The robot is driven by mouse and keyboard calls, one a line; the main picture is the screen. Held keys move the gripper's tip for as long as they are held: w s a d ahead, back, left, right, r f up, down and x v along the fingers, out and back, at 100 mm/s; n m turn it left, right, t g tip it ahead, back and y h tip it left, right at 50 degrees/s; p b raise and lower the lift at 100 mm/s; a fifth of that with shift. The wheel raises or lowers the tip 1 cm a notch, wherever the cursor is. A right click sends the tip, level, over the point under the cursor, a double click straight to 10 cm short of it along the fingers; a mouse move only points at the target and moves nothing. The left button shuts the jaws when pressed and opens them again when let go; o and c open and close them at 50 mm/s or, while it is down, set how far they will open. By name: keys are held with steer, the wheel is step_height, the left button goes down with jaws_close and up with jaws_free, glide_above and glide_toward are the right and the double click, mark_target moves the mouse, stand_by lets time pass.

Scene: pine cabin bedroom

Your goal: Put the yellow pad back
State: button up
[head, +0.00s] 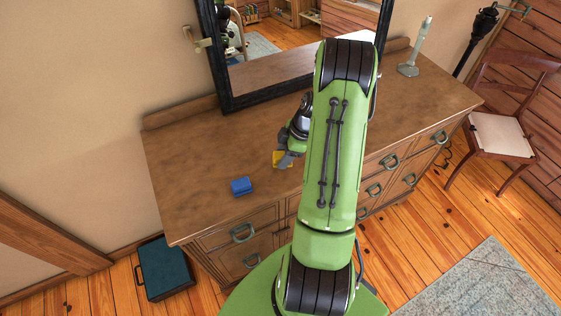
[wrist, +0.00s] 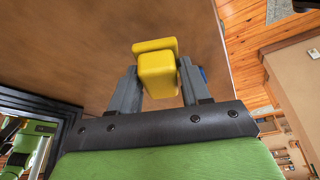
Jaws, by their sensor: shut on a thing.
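The yellow pad (wrist: 158,76) is between the two fingers of my gripper (wrist: 160,88) in the wrist view, and the gripper is shut on it. A second yellow face (wrist: 154,45) shows just beyond it; I cannot tell whether it is part of the same pad. In the head view the yellow pad (head: 278,157) shows at the fingertips of my gripper (head: 284,161), over the wooden dresser top (head: 190,150). I cannot tell whether the pad touches the dresser. My arm hides part of the dresser.
A blue block (head: 241,186) lies on the dresser left of my gripper, near the front edge. A black-framed mirror (head: 228,85) stands at the back. A pale candlestick-like object (head: 415,55) stands at the back right. The dresser's left end is clear.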

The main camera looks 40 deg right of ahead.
steer(key=f, duration=0.4)
steer(key=shift+w+f, duration=0.25)
steer(key=shift+w, duration=0.1)
steer(key=shift+s, duration=0.1)
steer(key=shift+f, duration=0.2)
steer(key=o, duration=0.9)
steer(key=shift+o, duration=0.2)
